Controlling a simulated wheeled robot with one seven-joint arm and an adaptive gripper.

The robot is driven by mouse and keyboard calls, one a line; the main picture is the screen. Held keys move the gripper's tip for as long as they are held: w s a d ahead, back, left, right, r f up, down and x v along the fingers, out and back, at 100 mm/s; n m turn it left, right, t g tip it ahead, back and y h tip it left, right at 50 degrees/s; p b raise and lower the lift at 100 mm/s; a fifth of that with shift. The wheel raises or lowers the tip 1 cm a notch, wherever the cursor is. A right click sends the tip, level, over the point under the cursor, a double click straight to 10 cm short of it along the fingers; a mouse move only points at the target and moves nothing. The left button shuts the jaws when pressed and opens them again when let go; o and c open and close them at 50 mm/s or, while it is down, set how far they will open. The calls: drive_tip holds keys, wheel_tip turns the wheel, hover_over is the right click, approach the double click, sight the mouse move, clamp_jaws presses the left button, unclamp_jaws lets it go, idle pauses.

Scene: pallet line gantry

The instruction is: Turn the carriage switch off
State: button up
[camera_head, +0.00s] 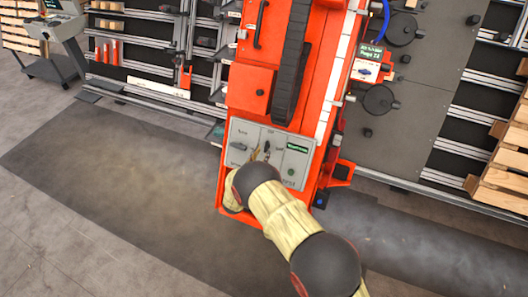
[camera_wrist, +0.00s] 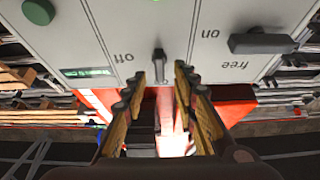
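The carriage switch (camera_wrist: 159,62) is a small dark lever on a grey panel (camera_wrist: 120,22) in the wrist view. The label "off" is on its left and "on" on its right, both upside down. The lever points roughly straight down the picture, between the labels; I cannot tell its setting. My gripper (camera_wrist: 160,78) is open, with one finger on each side of the lever's lower end. Whether a finger touches it is unclear. In the head view my gripper (camera_head: 262,155) is at the panel (camera_head: 246,128) on the orange carriage and partly hides the controls.
A black knob labelled "free" (camera_wrist: 262,42) is on the right of the panel in the wrist view. A green button (camera_wrist: 38,11) and a small green display (camera_wrist: 88,72) are on the left. Racks (camera_head: 140,68) stand behind; grey floor (camera_head: 110,180) at left is clear.

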sight(266, 147)
drive_tip(key=shift+b+x, duration=0.3)
drive_tip(key=shift+x, duration=1.2)
drive_tip(key=shift+c, duration=0.8)
clamp_jaws()
